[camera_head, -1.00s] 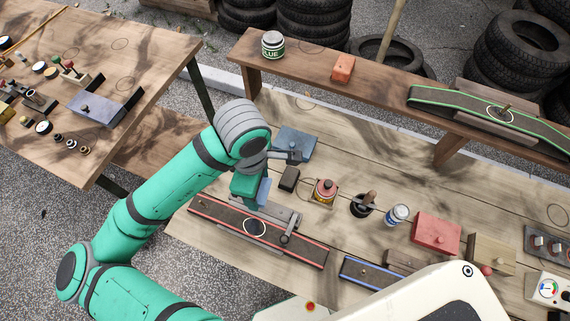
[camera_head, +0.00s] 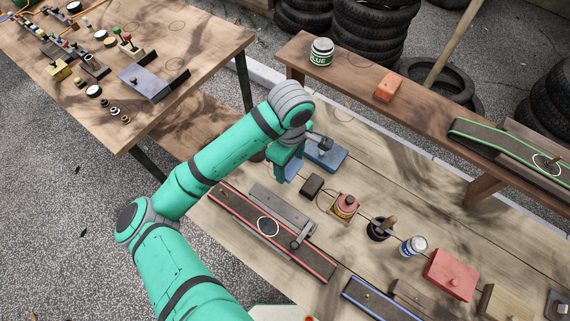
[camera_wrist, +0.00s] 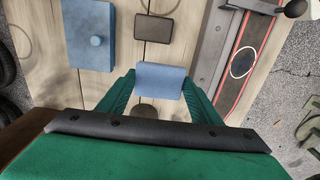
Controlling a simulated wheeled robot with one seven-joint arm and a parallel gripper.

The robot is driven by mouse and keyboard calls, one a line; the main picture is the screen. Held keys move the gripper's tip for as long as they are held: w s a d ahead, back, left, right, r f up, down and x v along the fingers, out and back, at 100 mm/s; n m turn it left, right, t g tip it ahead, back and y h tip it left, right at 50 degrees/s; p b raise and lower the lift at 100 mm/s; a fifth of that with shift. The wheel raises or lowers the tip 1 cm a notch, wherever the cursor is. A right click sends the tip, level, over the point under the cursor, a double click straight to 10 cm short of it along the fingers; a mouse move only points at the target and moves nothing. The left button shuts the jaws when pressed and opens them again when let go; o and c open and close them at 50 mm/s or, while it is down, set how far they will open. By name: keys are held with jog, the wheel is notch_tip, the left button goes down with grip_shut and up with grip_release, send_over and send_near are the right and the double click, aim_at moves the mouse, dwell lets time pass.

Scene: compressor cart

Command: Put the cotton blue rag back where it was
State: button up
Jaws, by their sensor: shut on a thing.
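The blue rag (camera_head: 293,169) is a small light-blue folded piece. My gripper (camera_wrist: 158,92) is shut on it, and it shows between the green fingers in the wrist view (camera_wrist: 161,77). My gripper (camera_head: 290,163) holds it over the wooden bench (camera_head: 392,180), beside a blue box with a knob (camera_head: 328,154) and a dark block (camera_head: 312,185). The rag looks clear of the bench, but its exact height I cannot tell. In the wrist view, the blue box (camera_wrist: 89,35) lies left of the rag and the dark block (camera_wrist: 155,27) just beyond it.
A red-edged strip (camera_head: 310,259) and a grey bar (camera_head: 280,207) lie along the front. A red-and-yellow can (camera_head: 345,206), a dark pot (camera_head: 378,230), a white-blue can (camera_head: 413,246) and a red box (camera_head: 451,273) stand rightward. A raised shelf (camera_head: 430,107) runs behind; another table (camera_head: 205,45) is left.

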jog(key=w+f, duration=0.1)
jog(key=f, duration=0.1)
jog(key=w+a+f, duration=0.1)
jog(key=w+f, duration=0.1)
jog(key=shift+w+a+f, duration=0.1)
jog(key=shift+w+f, duration=0.05)
jog(key=shift+f, duration=0.05)
jog(key=f, duration=0.3)
jog(key=shift+w+a, duration=0.15)
jog(key=shift+w, duration=0.15)
jog(key=shift+f, duration=0.35)
jog(key=shift+f, duration=0.1)
jog(key=o, duration=1.1)
notch_tip(320, 180, up, 12)
